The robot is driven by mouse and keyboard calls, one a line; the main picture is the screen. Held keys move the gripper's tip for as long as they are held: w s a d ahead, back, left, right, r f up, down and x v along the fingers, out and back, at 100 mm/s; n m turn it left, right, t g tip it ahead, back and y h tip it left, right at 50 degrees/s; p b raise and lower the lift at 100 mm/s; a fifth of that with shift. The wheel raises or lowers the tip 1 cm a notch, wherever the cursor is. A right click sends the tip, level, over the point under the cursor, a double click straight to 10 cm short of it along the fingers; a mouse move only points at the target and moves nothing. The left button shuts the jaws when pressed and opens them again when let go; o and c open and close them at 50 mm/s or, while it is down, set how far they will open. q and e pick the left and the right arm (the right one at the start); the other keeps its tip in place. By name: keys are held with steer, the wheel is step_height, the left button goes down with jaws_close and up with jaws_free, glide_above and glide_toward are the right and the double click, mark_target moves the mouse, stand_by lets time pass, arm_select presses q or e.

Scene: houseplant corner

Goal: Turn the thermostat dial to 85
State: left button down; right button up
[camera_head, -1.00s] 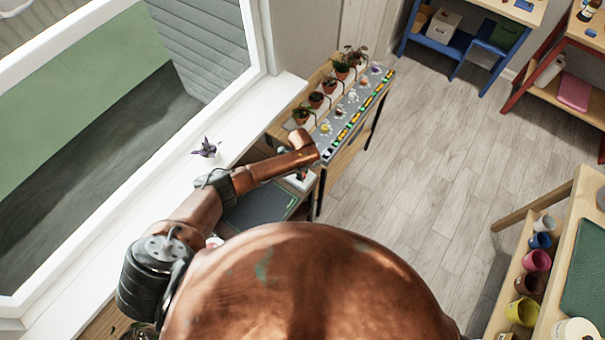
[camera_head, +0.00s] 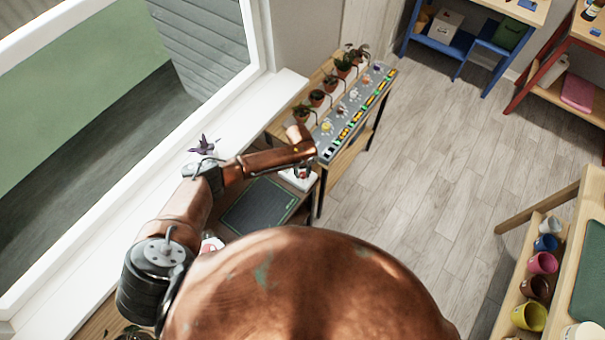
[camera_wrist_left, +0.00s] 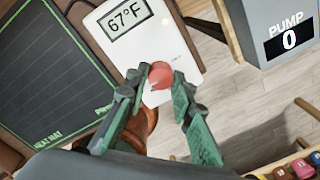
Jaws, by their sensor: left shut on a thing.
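The white thermostat (camera_wrist_left: 187,50) lies beside the heat mat, and its display (camera_wrist_left: 127,18) reads 67°F. Its round red dial (camera_wrist_left: 160,73) sits between the green fingertips of my left gripper (camera_wrist_left: 161,80), which is shut on it. In the head view, the thermostat (camera_head: 291,181) shows as a small white piece on the bench, partly hidden by my left arm. My left gripper (camera_head: 302,171) is small there and points down at it. The dial's markings cannot be made out. My right gripper is not in view.
The dark heat mat (camera_head: 262,205) lies beside the thermostat. A grey panel (camera_wrist_left: 270,25) reading PUMP 0 stands to its right in the wrist view. Potted plants (camera_head: 317,98) line the bench behind a long control strip (camera_head: 350,115). The wooden floor is clear.

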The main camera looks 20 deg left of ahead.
mark_target(301, 174)
arm_select(q)
steer(key=shift+m, duration=0.6)
steer(key=shift+m+b, duration=0.3)
steer(key=shift+b, duration=0.05)
steer(key=c, duration=1.7)
jaws_free()
steer(key=shift+o, duration=0.2)
step_height(301, 174, up, 12)
steer(key=shift+a, duration=0.25)
